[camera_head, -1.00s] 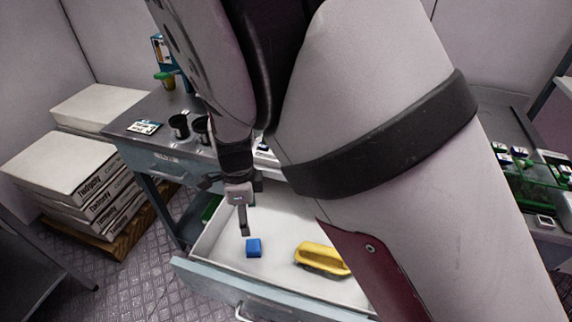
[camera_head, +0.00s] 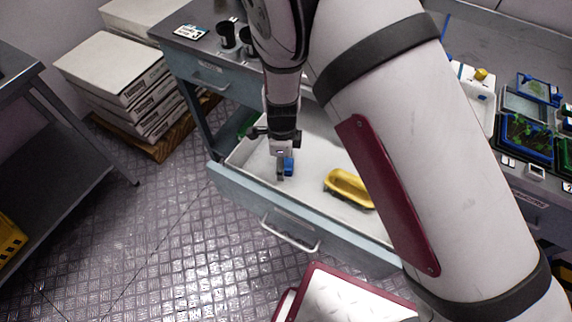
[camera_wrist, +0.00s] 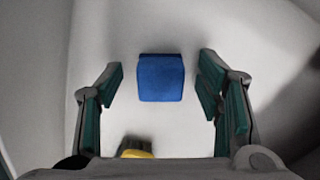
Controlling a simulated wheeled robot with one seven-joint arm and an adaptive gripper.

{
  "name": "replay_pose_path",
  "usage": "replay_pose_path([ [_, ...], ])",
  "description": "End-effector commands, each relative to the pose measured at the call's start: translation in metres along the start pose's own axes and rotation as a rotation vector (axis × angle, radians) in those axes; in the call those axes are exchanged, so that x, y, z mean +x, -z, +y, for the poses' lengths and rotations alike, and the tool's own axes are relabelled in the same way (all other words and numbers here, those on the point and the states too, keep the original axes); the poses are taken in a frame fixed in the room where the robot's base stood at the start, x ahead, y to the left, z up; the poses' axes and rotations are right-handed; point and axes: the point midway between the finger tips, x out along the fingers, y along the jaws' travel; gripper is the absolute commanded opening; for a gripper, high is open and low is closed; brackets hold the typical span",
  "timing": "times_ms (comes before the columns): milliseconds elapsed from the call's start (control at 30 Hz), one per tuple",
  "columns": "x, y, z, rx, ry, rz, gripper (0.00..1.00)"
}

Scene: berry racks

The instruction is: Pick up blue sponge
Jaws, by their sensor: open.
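The blue sponge (camera_wrist: 160,78) is a small block on the white floor of the open drawer (camera_head: 250,160). In the head view it (camera_head: 289,167) is partly hidden behind my gripper (camera_head: 281,172). In the wrist view my gripper (camera_wrist: 158,100) is open, with its green-padded fingers to the left and right of the sponge and clear space on both sides. The sponge lies slightly ahead of the fingers, centred between them. No contact shows.
A yellow brush-like object (camera_head: 349,188) lies in the drawer to the right; its edge shows in the wrist view (camera_wrist: 136,153). The drawer front (camera_head: 300,215) and side walls bound the space. Stacked white boxes (camera_head: 110,75) stand at the left. Two dark cups (camera_head: 227,35) are on the cabinet top.

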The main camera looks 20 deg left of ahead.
Motion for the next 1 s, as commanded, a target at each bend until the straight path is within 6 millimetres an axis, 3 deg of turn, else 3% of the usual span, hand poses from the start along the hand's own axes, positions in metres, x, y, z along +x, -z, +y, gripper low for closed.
replay_pose_path([
  [100,0.010,0.000,-0.001,0.000,0.001,0.000,0.60],
  [333,0.011,0.000,-0.001,0.000,0.002,-0.001,0.60],
  [367,0.011,0.000,-0.001,0.000,0.002,-0.001,0.58],
  [500,0.011,0.000,-0.001,0.000,0.001,-0.001,0.26],
  [533,0.011,0.000,-0.001,0.000,0.002,-0.001,0.24],
  [867,0.010,0.000,-0.001,0.000,0.001,0.000,0.22],
  [1000,-0.001,-0.001,-0.001,-0.001,0.002,-0.001,0.22],
])
